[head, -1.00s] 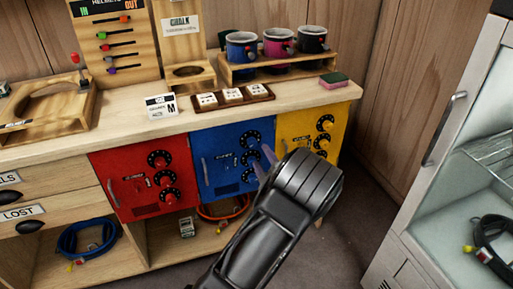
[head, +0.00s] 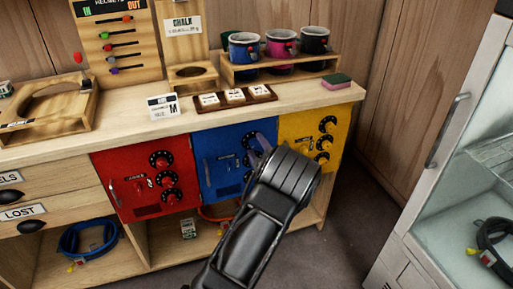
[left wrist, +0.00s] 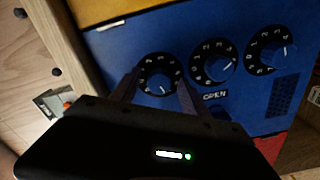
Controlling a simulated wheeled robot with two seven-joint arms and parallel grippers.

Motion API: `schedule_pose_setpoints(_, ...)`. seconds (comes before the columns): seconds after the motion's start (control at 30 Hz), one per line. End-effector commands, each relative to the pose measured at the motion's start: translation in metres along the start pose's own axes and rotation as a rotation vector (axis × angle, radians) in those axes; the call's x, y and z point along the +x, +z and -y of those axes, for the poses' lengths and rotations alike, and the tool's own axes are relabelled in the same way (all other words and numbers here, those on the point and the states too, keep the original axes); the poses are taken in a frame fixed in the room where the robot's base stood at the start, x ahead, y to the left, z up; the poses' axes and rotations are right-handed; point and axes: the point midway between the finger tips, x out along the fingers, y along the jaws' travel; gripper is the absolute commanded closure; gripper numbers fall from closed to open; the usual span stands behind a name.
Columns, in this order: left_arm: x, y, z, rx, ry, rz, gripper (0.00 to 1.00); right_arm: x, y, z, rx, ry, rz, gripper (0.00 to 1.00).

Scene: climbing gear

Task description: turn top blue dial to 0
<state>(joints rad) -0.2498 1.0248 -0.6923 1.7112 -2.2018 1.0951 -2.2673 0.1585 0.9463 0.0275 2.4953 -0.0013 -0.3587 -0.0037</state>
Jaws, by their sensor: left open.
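The blue door (head: 222,150) is set in the bench front between a red and a yellow one. It bears a column of three black dials. The top blue dial (left wrist: 158,75) is the leftmost in the left wrist view, close to the wooden edge; its white pointer line points towards the bottom of that view. In the head view it is mostly hidden by my gripper. My left gripper (head: 257,149) is open, its fingertips on either side of this dial; I cannot tell whether they touch it. The middle dial (left wrist: 213,63) and bottom dial (left wrist: 271,50) are clear of the fingers.
The red door (head: 130,190) and yellow door (head: 297,125) have similar dials. The bench top (head: 215,116) overhangs just above, holding mugs, a sponge (head: 336,82) and cards. A glass-fronted cabinet (head: 440,170) stands at the right. The floor between is free.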

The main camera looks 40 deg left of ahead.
Motion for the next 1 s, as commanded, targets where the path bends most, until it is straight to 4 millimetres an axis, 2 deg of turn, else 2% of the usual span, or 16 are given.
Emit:
schedule_pose_setpoints(0.3, 0.0037, -0.0001, 0.0000, 0.000, 0.000, 0.000, 0.47, 0.0001, 0.0000, -0.0001, 0.000, 0.000, 0.000, 1.00)
schedule_pose_setpoints(0.9, 0.0034, -0.0001, 0.0001, 0.000, 0.000, 0.000, 0.96, 0.0001, 0.0000, -0.0001, 0.000, 0.000, 0.000, 1.00)
schedule_pose_setpoints(1.0, 0.0034, -0.0001, 0.0002, 0.000, 0.000, 0.000, 1.00, 0.0001, 0.0000, -0.0001, 0.000, 0.000, 0.000, 1.00)
